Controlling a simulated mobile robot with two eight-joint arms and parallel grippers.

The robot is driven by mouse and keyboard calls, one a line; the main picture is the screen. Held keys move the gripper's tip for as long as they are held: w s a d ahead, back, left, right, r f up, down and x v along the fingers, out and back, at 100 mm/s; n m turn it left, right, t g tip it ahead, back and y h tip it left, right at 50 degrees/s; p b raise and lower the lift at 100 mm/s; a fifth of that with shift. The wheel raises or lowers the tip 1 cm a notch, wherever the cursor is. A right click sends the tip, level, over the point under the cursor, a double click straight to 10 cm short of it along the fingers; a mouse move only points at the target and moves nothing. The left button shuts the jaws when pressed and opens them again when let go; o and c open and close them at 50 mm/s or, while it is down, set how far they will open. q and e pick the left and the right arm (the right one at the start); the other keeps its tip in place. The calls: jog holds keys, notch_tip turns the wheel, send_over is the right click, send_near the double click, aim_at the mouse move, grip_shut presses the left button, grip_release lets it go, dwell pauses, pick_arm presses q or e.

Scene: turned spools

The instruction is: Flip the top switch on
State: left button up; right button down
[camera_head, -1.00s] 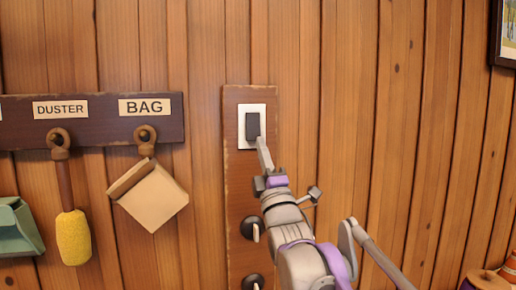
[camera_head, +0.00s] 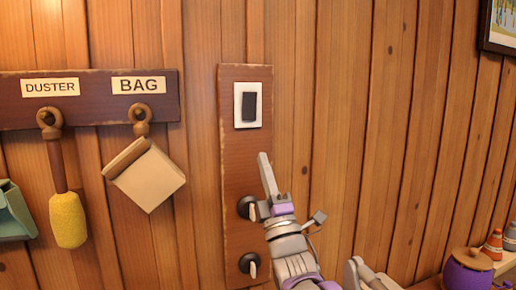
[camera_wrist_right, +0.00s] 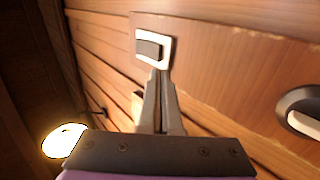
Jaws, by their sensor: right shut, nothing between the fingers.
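The top switch (camera_head: 249,105) is a dark rocker in a white frame, high on a brown wooden board (camera_head: 235,180) on the wall. It also shows in the right wrist view (camera_wrist_right: 150,50). My right gripper (camera_head: 264,158) is shut and empty. Its fingertips are below and a little right of the switch in the head view, apart from it. In the right wrist view the closed fingers (camera_wrist_right: 158,75) point up toward the switch's lower edge. My left gripper is not in view.
Two round dark knobs with pale levers, one at mid-board (camera_head: 247,208) and one lower (camera_head: 249,265), sit below the switch. Left, a peg rack (camera_head: 100,112) holds a yellow duster (camera_head: 68,220) and a tan bag (camera_head: 150,180). A purple pot (camera_head: 468,270) stands lower right.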

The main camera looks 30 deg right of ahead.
jog(key=s+f, duration=0.2)
jog(key=f, duration=0.1)
jog(key=shift+a+f+b, duration=0.1)
jog(key=shift+f+b, duration=0.2)
dwell(0.3)
